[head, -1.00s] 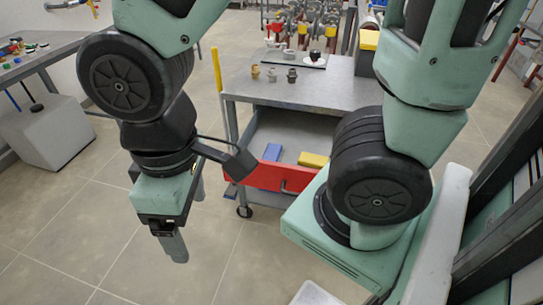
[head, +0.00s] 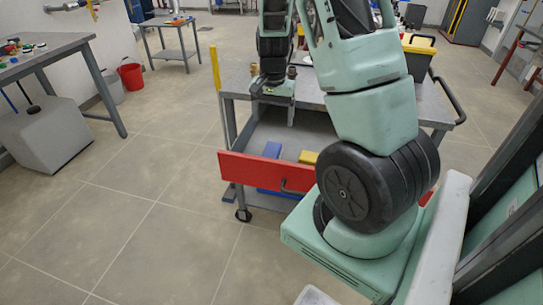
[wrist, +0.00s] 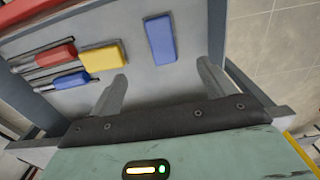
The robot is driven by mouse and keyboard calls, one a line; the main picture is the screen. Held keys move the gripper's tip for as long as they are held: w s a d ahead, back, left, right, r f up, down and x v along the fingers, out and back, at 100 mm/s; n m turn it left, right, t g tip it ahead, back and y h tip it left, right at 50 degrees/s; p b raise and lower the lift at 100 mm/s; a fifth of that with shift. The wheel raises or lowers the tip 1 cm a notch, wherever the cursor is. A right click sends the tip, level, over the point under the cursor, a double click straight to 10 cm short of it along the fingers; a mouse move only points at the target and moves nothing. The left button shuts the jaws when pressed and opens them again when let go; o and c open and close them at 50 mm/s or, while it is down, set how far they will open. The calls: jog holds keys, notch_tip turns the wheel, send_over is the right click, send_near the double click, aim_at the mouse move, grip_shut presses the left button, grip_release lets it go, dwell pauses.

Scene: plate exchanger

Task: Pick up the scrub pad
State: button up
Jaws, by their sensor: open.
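A plain blue block (wrist: 160,40), which looks like the scrub pad, lies flat in the open drawer (wrist: 185,45) of the cart. In the head view the blue block (head: 272,150) is at the drawer's left side. My gripper (wrist: 162,75) is open and empty, with the block just beyond its fingertips and roughly between their lines. In the head view my gripper (head: 275,112) hangs over the cart, above and behind the block. No contact with the block shows.
A yellow block (wrist: 102,58) and red-handled (wrist: 55,55) and blue-handled tools (wrist: 72,81) lie left of the blue block in the wrist view. The red drawer front (head: 250,172) sticks out from the cart (head: 232,85). Open floor lies to the left.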

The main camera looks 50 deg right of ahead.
aim_at(271, 150)
jog(key=f, duration=1.3)
jog(key=shift+w+a+f+b, duration=0.1)
jog(key=shift+w+f+b, duration=0.1)
jog(key=shift+f+b, duration=0.15)
jog(key=shift+r, duration=0.1)
jog(key=c, duration=1.2)
jog(key=shift+o, duration=0.2)
notch_tip(271, 150, up, 10)
jog(key=shift+p, duration=0.4)
jog(key=shift+o, duration=1)
jog(key=shift+r, duration=0.15)
